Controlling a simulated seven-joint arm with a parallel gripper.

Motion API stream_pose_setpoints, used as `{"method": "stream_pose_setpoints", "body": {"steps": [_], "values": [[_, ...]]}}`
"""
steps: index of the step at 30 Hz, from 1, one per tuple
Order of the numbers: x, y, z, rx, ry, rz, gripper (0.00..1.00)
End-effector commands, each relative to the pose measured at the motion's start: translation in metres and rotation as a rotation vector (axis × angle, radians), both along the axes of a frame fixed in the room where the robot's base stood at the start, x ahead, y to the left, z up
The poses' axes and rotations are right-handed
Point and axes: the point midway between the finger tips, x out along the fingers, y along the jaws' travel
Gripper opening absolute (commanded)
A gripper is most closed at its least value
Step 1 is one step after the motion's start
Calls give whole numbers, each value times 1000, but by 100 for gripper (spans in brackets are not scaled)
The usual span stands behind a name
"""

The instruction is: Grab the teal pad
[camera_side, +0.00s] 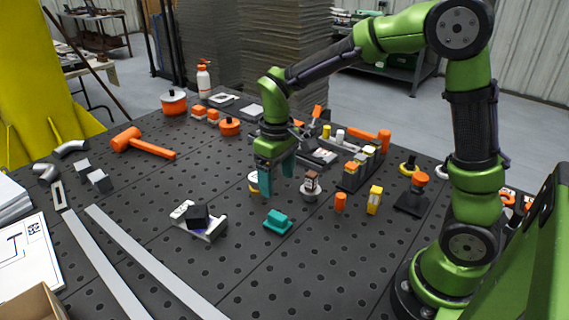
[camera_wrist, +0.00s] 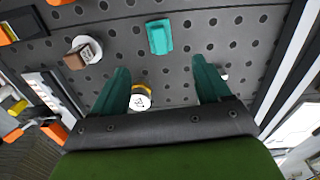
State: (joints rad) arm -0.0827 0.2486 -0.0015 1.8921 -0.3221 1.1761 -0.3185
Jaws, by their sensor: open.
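The teal pad (camera_side: 278,222) lies flat on the dark perforated table, in front of my gripper in the side view. It is a small block with a raised ridge. In the wrist view the teal pad (camera_wrist: 159,37) lies beyond the fingertips, near the top middle. My gripper (camera_side: 279,188) points down with its two teal fingers apart, above the table and behind the pad. In the wrist view my gripper (camera_wrist: 163,75) is open, with nothing held between the fingers.
A brown-topped round piece (camera_side: 311,186) stands right of my gripper. A yellow-ringed white disc (camera_wrist: 140,97) shows between the fingers in the wrist view. A black block on a metal fixture (camera_side: 200,218) sits left of the pad. The table in front of the pad is clear.

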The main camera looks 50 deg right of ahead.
Motion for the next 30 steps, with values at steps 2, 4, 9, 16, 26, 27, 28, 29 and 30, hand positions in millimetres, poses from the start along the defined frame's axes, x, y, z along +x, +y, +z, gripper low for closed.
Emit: {"method": "stream_pose_setpoints", "body": {"steps": [2, 4, 9, 16, 26, 27, 28, 29, 30], "values": [[-1, 0, -20, 0, 6, -1, 77], [-1, 0, -35, 0, 6, -1, 77], [-1, 0, -66, 0, 4, -2, 77], [0, 0, -83, 1, 0, -3, 77], [2, -1, -128, 0, 3, -3, 77], [2, -1, -130, 0, 2, -3, 77], [2, -1, -132, 0, 0, -3, 77], [2, -1, -133, 0, 0, -3, 77], [2, -1, -134, 1, -1, -3, 77]]}}
